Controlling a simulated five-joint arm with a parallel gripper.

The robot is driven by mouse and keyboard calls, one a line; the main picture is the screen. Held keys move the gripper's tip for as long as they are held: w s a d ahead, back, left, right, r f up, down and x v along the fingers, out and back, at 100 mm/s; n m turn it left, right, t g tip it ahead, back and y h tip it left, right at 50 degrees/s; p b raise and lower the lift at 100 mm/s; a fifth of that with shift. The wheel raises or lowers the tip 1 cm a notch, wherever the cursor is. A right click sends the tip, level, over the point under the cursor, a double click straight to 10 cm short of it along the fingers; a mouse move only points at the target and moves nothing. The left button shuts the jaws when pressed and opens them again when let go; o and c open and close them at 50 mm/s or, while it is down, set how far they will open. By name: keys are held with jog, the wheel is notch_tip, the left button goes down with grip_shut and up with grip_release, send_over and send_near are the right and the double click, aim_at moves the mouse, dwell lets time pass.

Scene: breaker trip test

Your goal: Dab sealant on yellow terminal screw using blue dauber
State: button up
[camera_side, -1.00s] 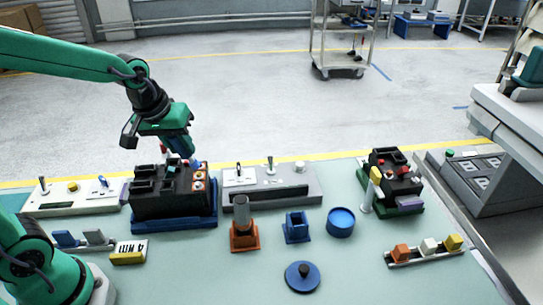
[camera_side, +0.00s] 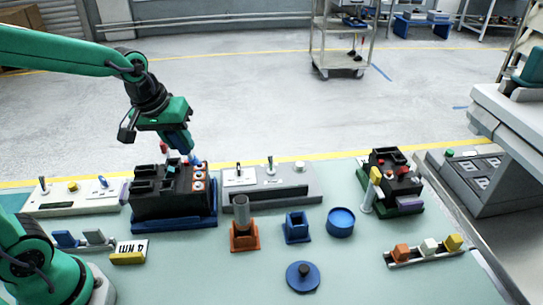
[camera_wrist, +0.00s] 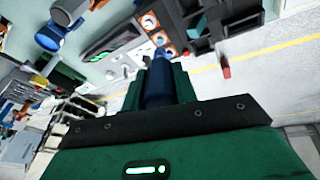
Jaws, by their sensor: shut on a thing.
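My gripper (camera_side: 182,143) is shut on the blue dauber, whose tip (camera_side: 194,158) shows just below the fingers. The dauber (camera_wrist: 158,85) also shows between the fingers in the wrist view. It is over the right end of the black breaker block (camera_side: 165,190), which sits in a blue tray (camera_side: 177,222). The block's right end carries a column of round terminals (camera_side: 198,186) with orange rings; they also show in the wrist view (camera_wrist: 158,39). I cannot pick out a yellow screw among them. Whether the tip touches a terminal is unclear.
A grey switch panel (camera_side: 270,188) stands close right of the block, and a white panel (camera_side: 75,197) to its left. An orange holder (camera_side: 244,237), blue holder (camera_side: 297,228), blue cup (camera_side: 340,222) and blue disc (camera_side: 302,277) stand in front. A second breaker block (camera_side: 392,172) is at right.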

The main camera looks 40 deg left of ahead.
jog(key=shift+r, duration=2.6)
